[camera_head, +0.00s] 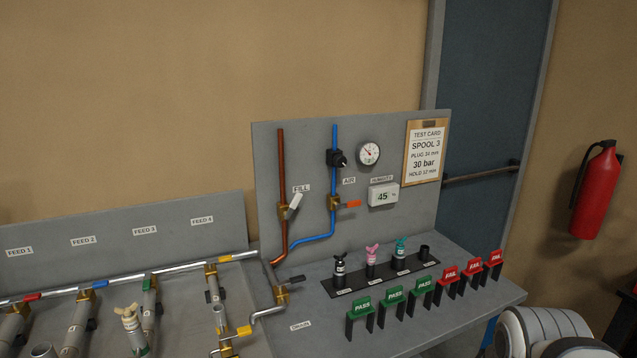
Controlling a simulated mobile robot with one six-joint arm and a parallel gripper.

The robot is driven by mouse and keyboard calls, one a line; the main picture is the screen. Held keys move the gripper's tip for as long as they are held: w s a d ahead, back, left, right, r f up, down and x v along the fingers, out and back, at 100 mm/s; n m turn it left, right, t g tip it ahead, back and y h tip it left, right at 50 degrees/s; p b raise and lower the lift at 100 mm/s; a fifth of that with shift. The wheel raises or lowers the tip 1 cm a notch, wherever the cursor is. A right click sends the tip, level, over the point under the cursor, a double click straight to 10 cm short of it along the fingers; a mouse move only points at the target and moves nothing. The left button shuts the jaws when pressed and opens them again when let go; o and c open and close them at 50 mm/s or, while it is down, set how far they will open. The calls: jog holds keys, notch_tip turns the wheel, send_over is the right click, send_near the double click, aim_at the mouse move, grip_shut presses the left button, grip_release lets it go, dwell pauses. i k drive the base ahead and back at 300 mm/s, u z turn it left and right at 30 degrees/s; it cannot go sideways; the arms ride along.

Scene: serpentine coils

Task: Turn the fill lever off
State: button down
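The fill lever (295,201) is a white handle on a brass valve on the copper pipe (282,160), beside the FILL label (301,188). The lever is tilted up and to the right, at an angle to the vertical pipe. The pipe runs down the upright grey panel (390,240). My gripper is not in view. A white and grey rounded part of my own body shows at the bottom right, well away from the lever.
Right of the lever, a blue pipe carries an orange AIR lever (354,204) and a black knob (336,158). A gauge (368,153) and a humidity display (383,196) sit beside it. Below are a black rack (334,290), PASS and FAIL tags, and a black-handled valve (281,295).

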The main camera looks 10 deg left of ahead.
aim_at(297, 199)
jog(key=u, duration=0.3)
jog(key=i, duration=1.1)
jog(key=u, duration=0.85)
